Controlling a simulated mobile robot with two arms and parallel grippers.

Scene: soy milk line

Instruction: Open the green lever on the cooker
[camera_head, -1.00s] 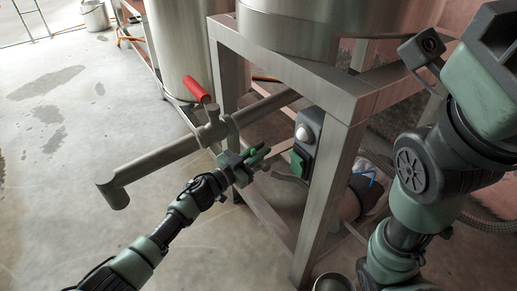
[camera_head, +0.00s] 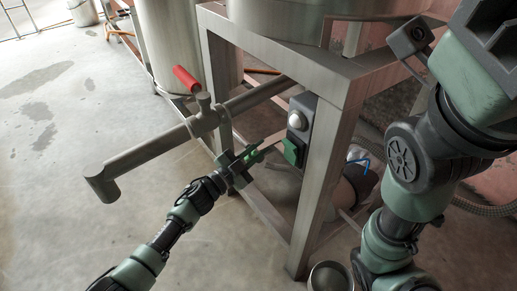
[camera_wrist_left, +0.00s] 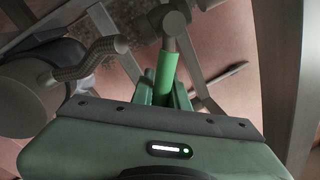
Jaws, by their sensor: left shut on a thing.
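The green lever (camera_head: 256,155) is on the outlet pipe (camera_head: 150,150) of the cooker, a steel tank (camera_head: 285,15) on a metal frame. My left gripper (camera_head: 250,158) is at the lever, below and right of the valve with the red handle (camera_head: 186,79). In the left wrist view the green lever (camera_wrist_left: 166,72) stands between the two fingers, and the gripper is shut on it. The fingers hide its lower end. My right arm shows at the right, but its gripper is out of view.
A grey box with a green switch (camera_head: 293,151) sits on the frame right of my left gripper. The frame leg (camera_head: 318,200) stands close by. A metal pot (camera_head: 329,277) is at the bottom. Open concrete floor (camera_head: 60,220) lies at the left.

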